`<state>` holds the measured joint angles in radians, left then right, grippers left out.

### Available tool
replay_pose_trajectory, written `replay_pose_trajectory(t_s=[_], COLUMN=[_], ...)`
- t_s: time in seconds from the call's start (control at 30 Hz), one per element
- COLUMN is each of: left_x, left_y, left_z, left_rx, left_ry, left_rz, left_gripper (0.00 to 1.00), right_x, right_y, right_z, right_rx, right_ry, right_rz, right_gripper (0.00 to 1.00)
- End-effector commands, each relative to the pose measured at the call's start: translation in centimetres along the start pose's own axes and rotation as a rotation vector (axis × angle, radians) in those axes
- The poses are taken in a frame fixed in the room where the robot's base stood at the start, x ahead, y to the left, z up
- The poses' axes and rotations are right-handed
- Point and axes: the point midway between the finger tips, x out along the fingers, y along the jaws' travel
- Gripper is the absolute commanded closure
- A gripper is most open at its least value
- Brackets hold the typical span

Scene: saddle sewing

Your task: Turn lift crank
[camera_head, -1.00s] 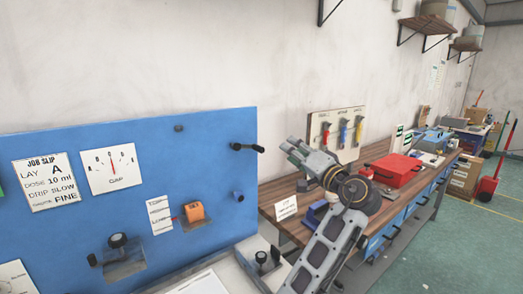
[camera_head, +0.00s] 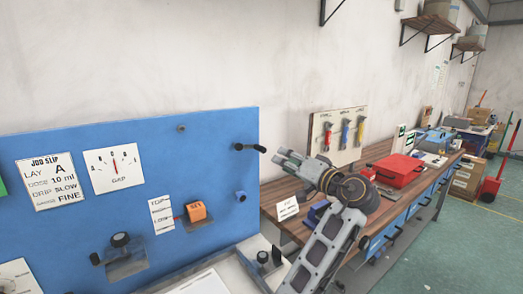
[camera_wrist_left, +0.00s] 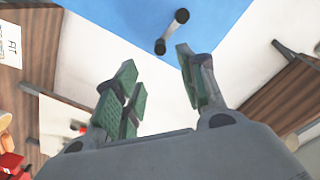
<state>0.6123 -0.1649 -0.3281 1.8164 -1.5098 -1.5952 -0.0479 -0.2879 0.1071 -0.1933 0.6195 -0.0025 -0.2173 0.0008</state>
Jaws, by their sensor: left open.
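A small black crank (camera_head: 249,147) sticks out of the upper right of the blue panel (camera_head: 215,135). It also shows in the left wrist view (camera_wrist_left: 172,31), ahead of the fingers, as a bar with a round knob at one end. My left gripper (camera_head: 282,159) is just right of the crank and a little below it in the head view. In the wrist view the left gripper (camera_wrist_left: 157,62) is open, its green-padded fingers apart and empty. The crank lies beyond the fingertips, with no contact visible. My right gripper is not in view.
The panel also carries a gap dial (camera_head: 114,167), a job slip (camera_head: 51,181), an orange block (camera_head: 197,212) and a black knob (camera_head: 120,240). A wooden workbench (camera_head: 277,190) with a red case (camera_head: 399,170) stands to the right. The wall above the panel is clear.

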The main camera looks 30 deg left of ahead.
Motion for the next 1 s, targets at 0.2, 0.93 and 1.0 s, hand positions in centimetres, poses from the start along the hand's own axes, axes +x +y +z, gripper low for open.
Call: replay_pose_trajectory(t_s=[0.2,0.93,1.0], left_x=[2.2,11.5,12.1], left_y=[-0.1,-0.1,-0.1], left_z=[0.0,-0.1,-0.1], left_rx=[0.001,0.001,0.001], left_ry=[-0.001,0.0,0.0], left_rz=[-0.002,-0.001,-0.001], left_gripper=[0.59,0.59,0.59], right_x=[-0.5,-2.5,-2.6], right_y=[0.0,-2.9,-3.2], right_z=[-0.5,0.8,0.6], right_rx=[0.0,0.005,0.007], right_ry=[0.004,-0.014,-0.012], right_rz=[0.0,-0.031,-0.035], right_gripper=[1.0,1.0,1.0])
